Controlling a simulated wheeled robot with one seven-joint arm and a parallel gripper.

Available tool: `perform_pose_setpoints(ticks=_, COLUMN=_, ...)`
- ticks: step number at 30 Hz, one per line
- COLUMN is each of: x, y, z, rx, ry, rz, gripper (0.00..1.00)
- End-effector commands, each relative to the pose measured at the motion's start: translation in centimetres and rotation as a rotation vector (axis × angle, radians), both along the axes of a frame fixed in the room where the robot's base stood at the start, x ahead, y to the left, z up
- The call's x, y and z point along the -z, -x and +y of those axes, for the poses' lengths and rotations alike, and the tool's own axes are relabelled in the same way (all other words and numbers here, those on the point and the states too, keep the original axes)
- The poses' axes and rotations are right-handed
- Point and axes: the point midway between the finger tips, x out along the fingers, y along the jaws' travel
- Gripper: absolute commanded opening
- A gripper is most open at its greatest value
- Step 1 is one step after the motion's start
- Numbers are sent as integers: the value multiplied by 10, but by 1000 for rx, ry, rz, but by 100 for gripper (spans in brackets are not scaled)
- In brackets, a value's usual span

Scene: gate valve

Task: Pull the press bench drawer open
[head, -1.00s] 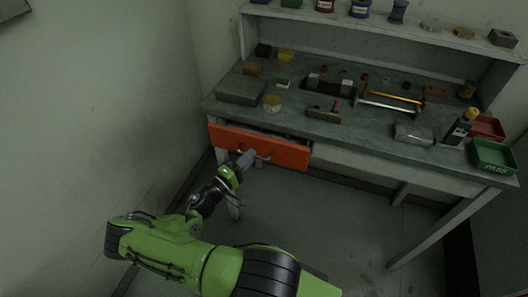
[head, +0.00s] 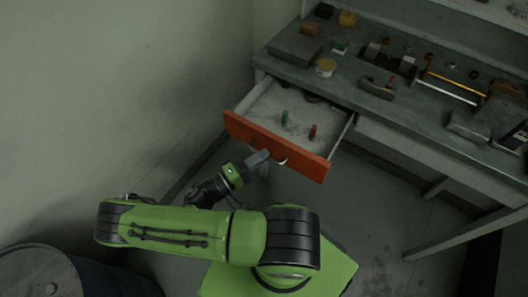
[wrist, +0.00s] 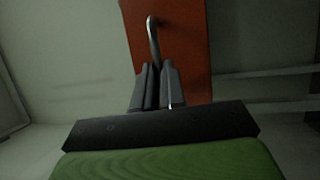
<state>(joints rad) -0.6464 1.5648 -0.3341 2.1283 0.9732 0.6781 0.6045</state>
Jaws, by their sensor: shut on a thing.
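The press bench drawer (head: 275,146) has an orange-red front and stands well out from the bench (head: 390,103). Its pale inside shows, with a small green item (head: 285,118) and a small red item (head: 312,132) in it. My gripper (head: 264,157) is at the drawer front, shut on its curved metal handle (head: 283,160). In the wrist view, the two grey fingers (wrist: 158,85) are closed around the handle (wrist: 152,32) against the orange front (wrist: 185,40). The part of the handle between the fingers is hidden.
A dark barrel (head: 50,275) stands at the lower left. The wall (head: 110,90) is close on the left. Several tools and tins, with a grey block (head: 296,50), lie on the bench top. A bench leg (head: 460,232) slants across at the right.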

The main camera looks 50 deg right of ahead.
Motion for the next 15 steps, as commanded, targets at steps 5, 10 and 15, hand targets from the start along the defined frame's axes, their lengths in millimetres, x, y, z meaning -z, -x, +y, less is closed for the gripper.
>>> perform_pose_setpoints(ticks=5, x=1, y=0, z=1, rx=1, ry=-3, rz=1, gripper=0)
perform_pose_setpoints(ticks=10, x=1, y=0, z=1, rx=1, ry=-3, rz=1, gripper=12)
perform_pose_setpoints(ticks=15, x=1, y=0, z=1, rx=1, ry=-2, rz=0, gripper=35)
